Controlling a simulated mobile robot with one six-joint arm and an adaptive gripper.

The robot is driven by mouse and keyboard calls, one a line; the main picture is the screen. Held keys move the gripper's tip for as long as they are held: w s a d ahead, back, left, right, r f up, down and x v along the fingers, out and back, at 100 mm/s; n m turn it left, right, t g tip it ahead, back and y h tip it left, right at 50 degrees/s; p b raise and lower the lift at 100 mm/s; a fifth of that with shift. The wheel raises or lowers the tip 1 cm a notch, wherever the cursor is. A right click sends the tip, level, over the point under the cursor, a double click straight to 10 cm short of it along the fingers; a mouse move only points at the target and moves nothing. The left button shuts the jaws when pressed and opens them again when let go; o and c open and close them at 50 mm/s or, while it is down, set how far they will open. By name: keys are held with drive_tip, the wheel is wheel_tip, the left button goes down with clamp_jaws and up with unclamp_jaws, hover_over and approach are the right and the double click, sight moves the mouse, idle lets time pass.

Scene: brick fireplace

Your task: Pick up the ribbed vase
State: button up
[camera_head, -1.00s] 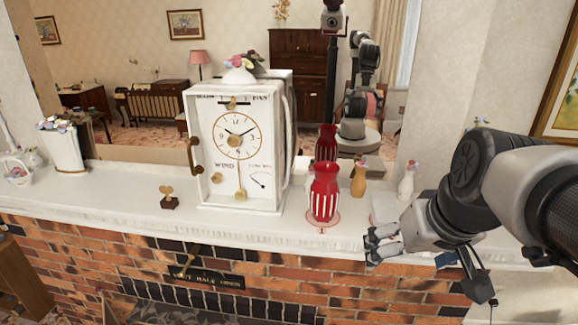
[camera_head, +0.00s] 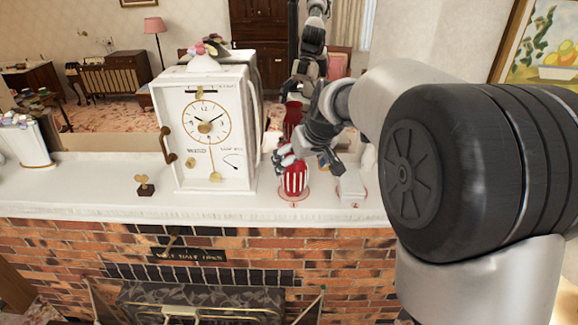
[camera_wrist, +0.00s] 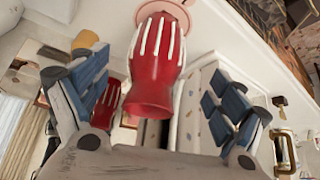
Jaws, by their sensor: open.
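The ribbed vase (camera_head: 295,182), red with white ribs on its lower part, stands upright on a small pinkish disc (camera_head: 289,199) on the white mantel shelf, right of the clock. My gripper (camera_head: 308,162) is at the vase's upper part, its fingers spread. In the wrist view, where the scene appears upside down, the vase (camera_wrist: 157,62) lies between the two blue-padded fingers of my gripper (camera_wrist: 150,88), with gaps on both sides. In the head view my gripper hides the vase's neck and rim.
A tall white clock (camera_head: 207,125) with a bronze side handle stands left of the vase. A small white box-like object (camera_head: 351,188) sits to its right. A mirror behind reflects the vase and my arm. A small heart ornament (camera_head: 145,186) stands farther left; the shelf's front edge is close.

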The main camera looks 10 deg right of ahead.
sight(295, 172)
drive_tip(key=x, duration=0.7)
drive_tip(key=shift+w+d+f, duration=0.1)
drive_tip(key=shift+w+f, duration=0.05)
drive_tip(key=shift+w, duration=0.2)
drive_tip(key=shift+s, duration=0.1)
drive_tip(key=c, duration=1.5)
